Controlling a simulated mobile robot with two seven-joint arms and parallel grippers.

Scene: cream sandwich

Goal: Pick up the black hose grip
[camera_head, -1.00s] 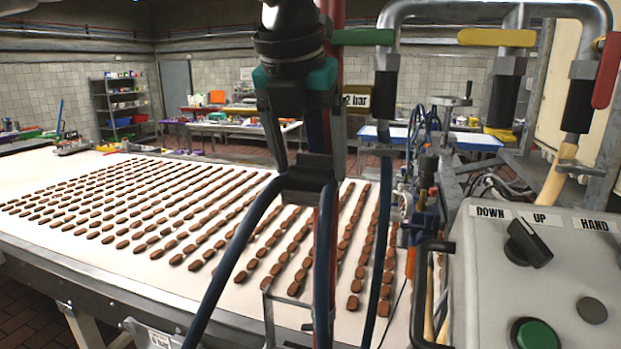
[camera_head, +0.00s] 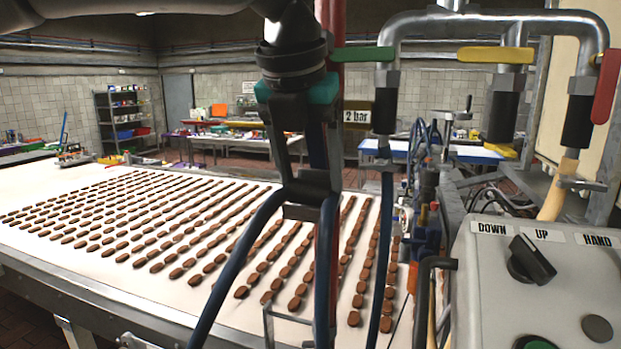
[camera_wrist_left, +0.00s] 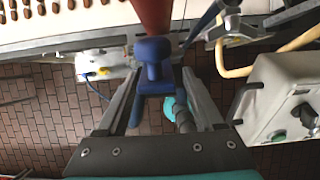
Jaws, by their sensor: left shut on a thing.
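My left gripper (camera_head: 308,185) hangs in the middle of the head view, its arm coming down from the top. It is shut on a dark piece between its fingertips that looks like the black hose grip (camera_head: 317,184); its outline merges with the fingers. Blue hoses (camera_head: 228,275) run down on both sides of it. In the left wrist view the gripper (camera_wrist_left: 163,75) has a blue part (camera_wrist_left: 153,70) seen between its fingertips, with a red pipe (camera_wrist_left: 150,14) beyond; I cannot tell if the blue part is touched. My right gripper is not in view.
Pipes with black sleeves (camera_head: 386,103) and coloured valve handles hang at upper right. A grey control box (camera_head: 560,295) stands at lower right. A pale conveyor table (camera_head: 40,250) bears rows of brown pieces. A red pipe (camera_head: 335,45) stands close behind the gripper.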

